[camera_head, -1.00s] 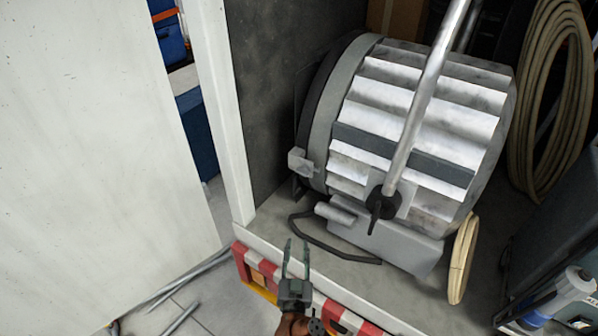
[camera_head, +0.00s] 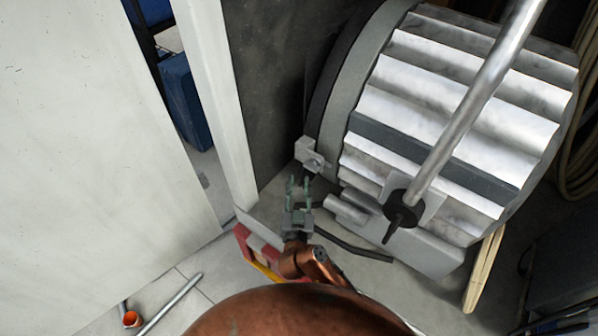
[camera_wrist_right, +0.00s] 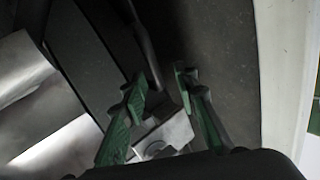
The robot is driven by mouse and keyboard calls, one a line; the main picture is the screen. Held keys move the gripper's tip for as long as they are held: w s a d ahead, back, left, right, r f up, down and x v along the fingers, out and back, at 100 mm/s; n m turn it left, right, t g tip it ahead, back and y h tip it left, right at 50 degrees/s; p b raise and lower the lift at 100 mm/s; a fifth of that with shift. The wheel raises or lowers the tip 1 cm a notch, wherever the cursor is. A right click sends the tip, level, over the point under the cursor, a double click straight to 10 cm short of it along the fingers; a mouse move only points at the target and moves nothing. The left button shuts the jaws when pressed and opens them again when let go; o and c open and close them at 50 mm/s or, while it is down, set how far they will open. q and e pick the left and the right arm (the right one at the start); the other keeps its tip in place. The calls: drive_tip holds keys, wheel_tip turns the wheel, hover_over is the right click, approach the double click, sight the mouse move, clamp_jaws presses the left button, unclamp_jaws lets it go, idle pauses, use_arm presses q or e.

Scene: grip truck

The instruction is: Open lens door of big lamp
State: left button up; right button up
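The big lamp (camera_head: 440,110) is a ribbed silver drum lying on its side on the truck floor, with a dark rim on its left end, the lens side. A small metal latch bracket (camera_head: 310,155) sits on that rim; it also shows in the right wrist view (camera_wrist_right: 165,136). My right gripper (camera_head: 300,182) is just below the latch bracket in the head view, fingers pointing up at it. In the right wrist view the green fingers (camera_wrist_right: 160,88) are apart, with the bracket between or just beyond them; contact cannot be told. My left gripper is not in view.
A metal pole (camera_head: 470,100) with a black knob crosses the lamp's front. A white post (camera_head: 215,100) and grey wall stand left of the lamp. A white panel (camera_head: 90,130) fills the left. Coiled cable (camera_head: 580,140) hangs at right.

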sight(301, 176)
drive_tip(key=w, duration=0.3)
drive_tip(key=shift+w+d+f, duration=0.15)
drive_tip(key=shift+d, duration=0.25)
drive_tip(key=shift+w, duration=0.6)
drive_tip(key=c, duration=0.7)
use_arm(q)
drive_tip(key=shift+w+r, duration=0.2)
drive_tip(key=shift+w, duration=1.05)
use_arm(e)
clamp_jaws()
